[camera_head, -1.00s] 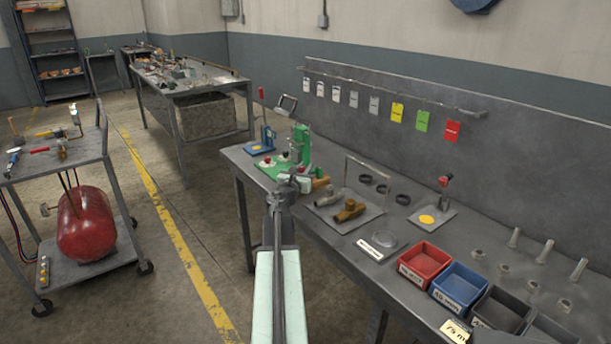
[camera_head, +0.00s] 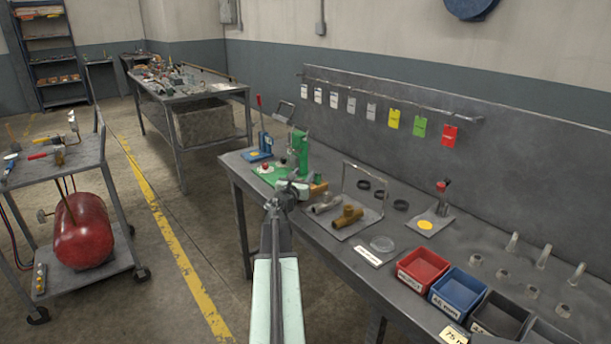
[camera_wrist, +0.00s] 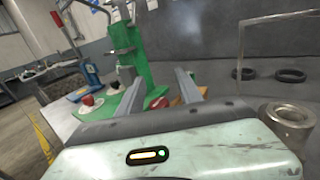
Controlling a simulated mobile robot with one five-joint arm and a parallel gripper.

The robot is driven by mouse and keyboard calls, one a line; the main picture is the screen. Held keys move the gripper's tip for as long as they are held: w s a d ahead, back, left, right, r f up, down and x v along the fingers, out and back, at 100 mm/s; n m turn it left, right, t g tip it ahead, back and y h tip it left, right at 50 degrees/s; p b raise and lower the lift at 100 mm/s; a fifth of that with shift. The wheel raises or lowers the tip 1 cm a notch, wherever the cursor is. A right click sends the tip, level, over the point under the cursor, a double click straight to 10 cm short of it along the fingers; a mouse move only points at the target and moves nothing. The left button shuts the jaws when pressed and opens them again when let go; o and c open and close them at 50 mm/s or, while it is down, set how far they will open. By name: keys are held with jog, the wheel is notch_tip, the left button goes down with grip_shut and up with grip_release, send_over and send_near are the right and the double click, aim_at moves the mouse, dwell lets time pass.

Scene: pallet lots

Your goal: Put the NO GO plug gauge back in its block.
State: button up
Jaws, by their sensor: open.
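I cannot pick out the NO GO plug gauge or its block for certain. A small dark stand with a red top (camera_head: 443,190) is on a plate with a yellow disc (camera_head: 425,224), on the workbench right of my gripper. My gripper (camera_head: 287,188) is over the left part of the bench, in front of a green press (camera_head: 299,150). In the wrist view my gripper (camera_wrist: 159,80) has its two fingers apart, with nothing seen held between them. The green press (camera_wrist: 125,55) stands beyond the fingers, with red knobs at its base.
A red bin (camera_head: 422,267), a blue bin (camera_head: 458,290) and dark bins line the front edge. Coloured tags hang behind. A trolley (camera_head: 85,160) stands left, across clear floor.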

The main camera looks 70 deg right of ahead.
jog(key=a, duration=1.1)
jog(key=shift+s+a+r, duration=0.15)
jog(key=shift+a, duration=0.15)
jog(key=shift+w+d, duration=0.15)
jog(key=shift+w, duration=0.05)
jog(key=shift+w+a, duration=0.2)
jog(key=shift+w, duration=0.1)
jog(key=w+a+f+m+y, duration=0.3)
jog(key=w+a+f+m, duration=0.15)
jog(key=w+a, duration=0.35)
jog(key=w+a+f+m+t+y, duration=0.1)
jog(key=w+a+f+m+y, duration=0.25)
jog(key=w+a+f, duration=0.5)
jog(key=w+a+f+m+y, duration=0.25)
jog(key=w+a+m, duration=0.3)
jog(key=a, duration=0.55)
jog(key=a+f+m+y, duration=0.1)
jog(key=a+f+y, duration=0.2)
jog(key=a, duration=1)
jog(key=w+a+f+m+g+y, duration=0.1)
jog(key=a+f+m+y, duration=0.1)
jog(key=a, duration=1.2)
jog(key=w+a+f+m+y, duration=0.1)
jog(key=a+f+m+y, duration=0.1)
jog(key=a, duration=1.2)
jog(key=shift+f+g+y, duration=0.3)
jog(key=shift+f+y, duration=0.5)
jog(key=shift+y, duration=0.3)
